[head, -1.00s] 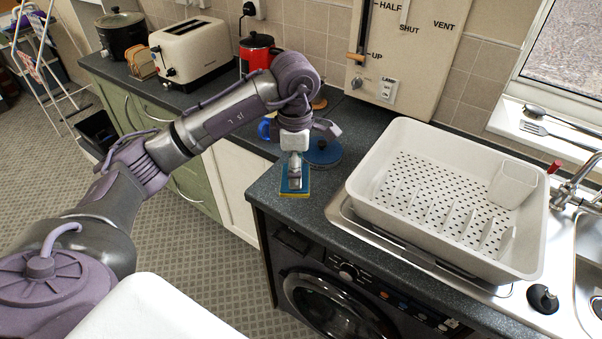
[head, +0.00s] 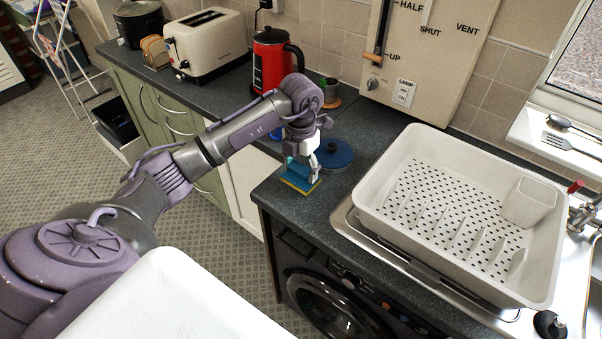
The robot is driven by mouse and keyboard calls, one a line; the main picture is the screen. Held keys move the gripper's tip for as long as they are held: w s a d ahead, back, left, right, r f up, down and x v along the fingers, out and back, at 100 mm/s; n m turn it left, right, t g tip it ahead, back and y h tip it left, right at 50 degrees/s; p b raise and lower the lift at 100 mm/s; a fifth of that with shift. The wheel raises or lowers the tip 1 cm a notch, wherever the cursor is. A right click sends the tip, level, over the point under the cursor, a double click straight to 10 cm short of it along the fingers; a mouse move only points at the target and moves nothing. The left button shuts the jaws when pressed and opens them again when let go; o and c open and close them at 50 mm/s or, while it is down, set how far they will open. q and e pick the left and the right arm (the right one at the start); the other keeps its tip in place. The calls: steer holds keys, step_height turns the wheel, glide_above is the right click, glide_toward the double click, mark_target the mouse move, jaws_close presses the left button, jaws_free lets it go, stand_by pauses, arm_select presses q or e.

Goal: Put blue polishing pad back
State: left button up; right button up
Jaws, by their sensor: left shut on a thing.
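The blue polishing pad (head: 299,182) is a flat square block, blue on top with a yellow lower layer. It is near the front left corner of the dark worktop (head: 285,210). My left gripper (head: 311,172) points down and is shut on the pad. The pad is at or just above the worktop; I cannot tell whether it touches. The gripper hides part of its top. A round blue disc-like thing (head: 337,154) lies just behind and to the right of the pad. My right gripper is not in view.
A white dish rack (head: 375,205) stands on the sink drainer to the right. A red kettle (head: 268,62), a cream toaster (head: 203,45) and a small pot (head: 330,92) stand at the back. A black washing machine (head: 300,262) is under the worktop. Bare worktop lies between pad and rack.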

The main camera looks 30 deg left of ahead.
mark_target(301, 170)
arm_select(q)
step_height(301, 170, down, 2)
steer(key=shift+s+f+p, duration=0.1)
steer(key=shift+f+p, duration=0.1)
steer(key=shift+p, duration=0.15)
steer(key=shift+f, duration=0.35)
steer(key=o, duration=1.1)
steer(key=shift+r, duration=0.3)
steer(key=shift+r+b, duration=0.25)
steer(key=shift+b, duration=0.05)
step_height(301, 170, up, 11)
steer(key=b, duration=0.2)
steer(key=shift+r+b, duration=0.15)
steer(key=shift+b, duration=0.15)
